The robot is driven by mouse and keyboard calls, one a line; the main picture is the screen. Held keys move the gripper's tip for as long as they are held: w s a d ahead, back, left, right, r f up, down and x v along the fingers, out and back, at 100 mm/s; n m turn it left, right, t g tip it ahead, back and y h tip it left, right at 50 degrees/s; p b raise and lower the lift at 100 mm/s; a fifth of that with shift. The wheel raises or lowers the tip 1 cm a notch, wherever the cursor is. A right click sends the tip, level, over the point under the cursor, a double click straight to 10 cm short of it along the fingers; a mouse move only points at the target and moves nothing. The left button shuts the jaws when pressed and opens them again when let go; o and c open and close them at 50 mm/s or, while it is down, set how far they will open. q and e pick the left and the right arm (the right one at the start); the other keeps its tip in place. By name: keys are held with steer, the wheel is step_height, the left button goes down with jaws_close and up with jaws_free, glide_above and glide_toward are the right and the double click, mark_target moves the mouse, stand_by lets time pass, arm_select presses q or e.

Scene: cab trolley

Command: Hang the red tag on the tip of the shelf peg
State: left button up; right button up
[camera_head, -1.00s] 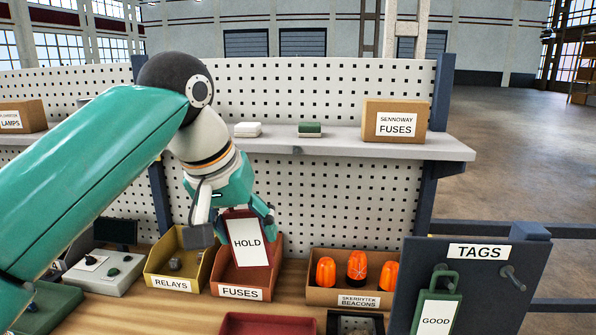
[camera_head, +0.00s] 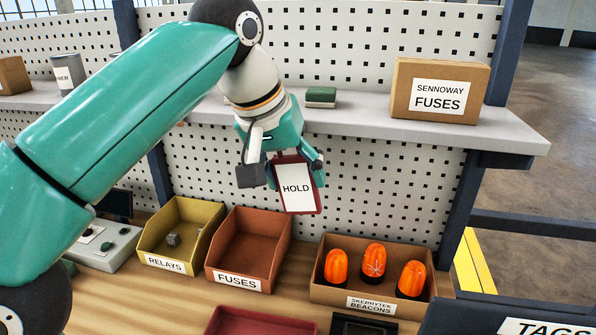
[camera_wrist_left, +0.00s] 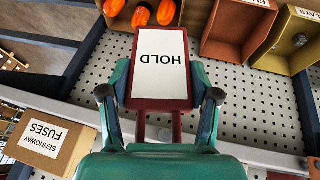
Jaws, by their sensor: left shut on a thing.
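The red tag (camera_head: 298,190), with a white HOLD label, hangs upright from my left gripper (camera_head: 296,157), which is shut on its upper part. It also shows in the left wrist view (camera_wrist_left: 160,66), where the left gripper's fingers (camera_wrist_left: 160,97) flank its red loop. The tag is just below the shelf's front edge, above the fuses bin. A small grey stub (camera_wrist_left: 177,125) beside the loop in the wrist view looks like the shelf peg. In the head view the gripper seems to hide the peg. I cannot tell whether loop and stub touch. My right gripper is out of view.
The grey shelf (camera_head: 400,126) carries a fuses box (camera_head: 440,90) and a green item (camera_head: 320,97). Below stand a relays bin (camera_head: 180,232), a fuses bin (camera_head: 247,249) and a box of orange beacons (camera_head: 373,274). A dark TAGS board (camera_head: 470,316) is at lower right.

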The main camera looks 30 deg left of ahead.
arm_select(q)
steer(key=shift+w+a, duration=0.15)
steer(key=shift+a, duration=0.1)
steer(key=shift+w+a, duration=0.2)
steer(key=shift+w, duration=0.35)
steer(key=w+a+f+p, duration=0.1)
steer(key=w+a+p, duration=0.1)
steer(key=w, duration=0.5)
steer(key=shift+f+p, duration=0.35)
steer(key=shift+p, duration=0.2)
steer(key=shift+w, duration=0.1)
steer(key=o, duration=1.2)
